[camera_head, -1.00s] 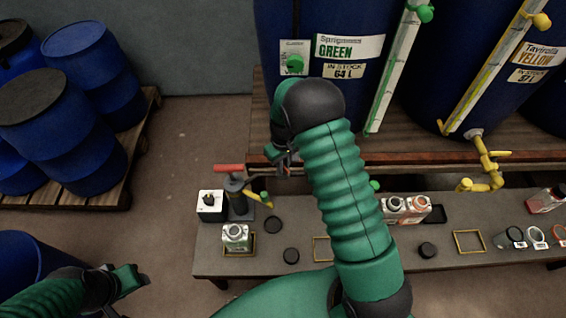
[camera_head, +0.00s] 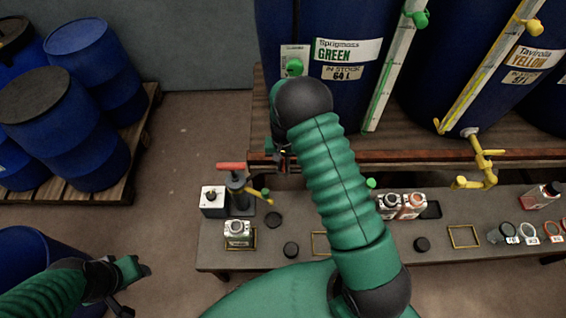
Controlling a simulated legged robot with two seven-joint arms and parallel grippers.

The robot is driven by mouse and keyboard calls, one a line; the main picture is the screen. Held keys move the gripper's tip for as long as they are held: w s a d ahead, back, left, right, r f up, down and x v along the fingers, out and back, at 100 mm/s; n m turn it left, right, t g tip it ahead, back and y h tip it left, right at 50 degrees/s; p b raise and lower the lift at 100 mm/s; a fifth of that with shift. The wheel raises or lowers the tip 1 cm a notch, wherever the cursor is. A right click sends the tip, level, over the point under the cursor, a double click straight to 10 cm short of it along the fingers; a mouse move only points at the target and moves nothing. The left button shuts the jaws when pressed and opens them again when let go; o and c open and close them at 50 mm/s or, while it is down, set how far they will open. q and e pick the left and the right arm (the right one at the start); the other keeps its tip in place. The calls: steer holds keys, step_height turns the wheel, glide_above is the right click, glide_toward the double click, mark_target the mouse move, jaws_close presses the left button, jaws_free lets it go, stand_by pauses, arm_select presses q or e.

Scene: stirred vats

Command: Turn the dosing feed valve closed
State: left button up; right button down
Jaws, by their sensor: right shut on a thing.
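My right gripper (camera_head: 281,152), partly hidden by its own black wrist and green sleeve, is at the front edge of the wooden tank stand. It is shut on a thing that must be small. I take this to be the dosing feed valve, but the gripper and wrist cover it, so its handle angle cannot be told. A dark pump with a red handle (camera_head: 231,166) and a yellow lever (camera_head: 258,194) stands on the bench just left of and below the gripper. My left gripper (camera_head: 132,285) is open and empty at the lower left, above the floor.
The blue green-labelled tank (camera_head: 345,95) stands behind my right arm. A yellow tap (camera_head: 480,160) hangs at the right. Blue drums (camera_head: 90,60) stand at left.

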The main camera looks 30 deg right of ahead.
mark_target(283, 163)
steer(key=shift+w+r, duration=0.1)
steer(key=shift+w, duration=0.15)
steer(key=c, duration=1.7)
jaws_free()
steer(key=shift+o, duration=1.3)
steer(key=shift+s, duration=0.1)
step_height(283, 163, up, 17)
steer(key=p, duration=0.1)
steer(key=shift+f, duration=0.2)
